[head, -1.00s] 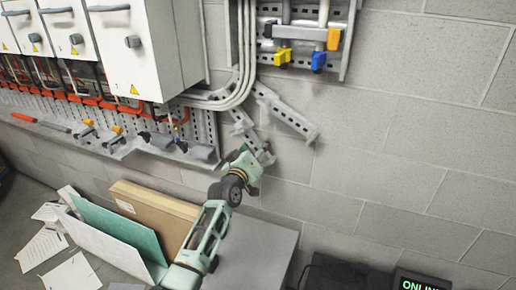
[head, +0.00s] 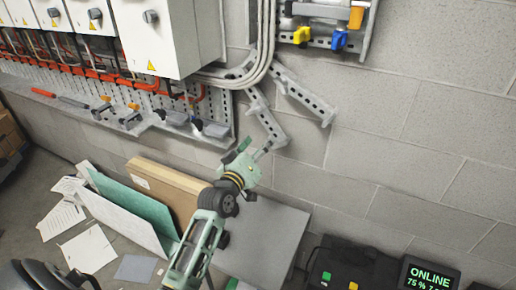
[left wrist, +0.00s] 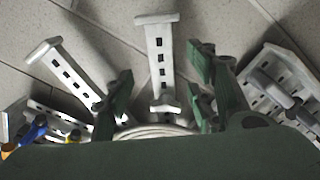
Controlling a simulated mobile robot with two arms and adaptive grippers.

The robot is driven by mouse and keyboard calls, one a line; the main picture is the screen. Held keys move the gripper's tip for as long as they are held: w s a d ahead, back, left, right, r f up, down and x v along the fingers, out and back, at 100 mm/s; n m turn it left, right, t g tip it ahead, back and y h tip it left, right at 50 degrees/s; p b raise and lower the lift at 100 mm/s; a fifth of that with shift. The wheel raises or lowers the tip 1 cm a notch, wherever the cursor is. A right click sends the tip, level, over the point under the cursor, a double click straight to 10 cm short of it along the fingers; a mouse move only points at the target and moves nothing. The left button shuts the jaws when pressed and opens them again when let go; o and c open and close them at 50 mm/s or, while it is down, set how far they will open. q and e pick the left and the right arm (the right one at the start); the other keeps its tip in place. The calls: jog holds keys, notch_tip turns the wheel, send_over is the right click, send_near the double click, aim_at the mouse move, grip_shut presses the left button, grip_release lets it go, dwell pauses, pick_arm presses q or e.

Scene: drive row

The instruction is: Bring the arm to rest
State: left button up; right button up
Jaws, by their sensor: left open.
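My left arm reaches up from the bottom of the head view, and its pale green left gripper (head: 252,154) is in front of the block wall, just below a slotted metal bracket (head: 268,120). In the left wrist view, the two green fingers of the gripper (left wrist: 160,72) stand wide apart. A slotted bracket (left wrist: 160,65) shows between them, and I cannot tell how near it is. No object is held. My right gripper is not in view.
White cabinets (head: 150,35) and a perforated rail (head: 120,118) line the wall at upper left. Folders (head: 130,205) and a brown board (head: 165,188) lean below. Black cases (head: 350,265) and a lit display (head: 430,275) stand at lower right.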

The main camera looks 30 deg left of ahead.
pick_arm(q)
jog(key=shift+s, duration=0.6)
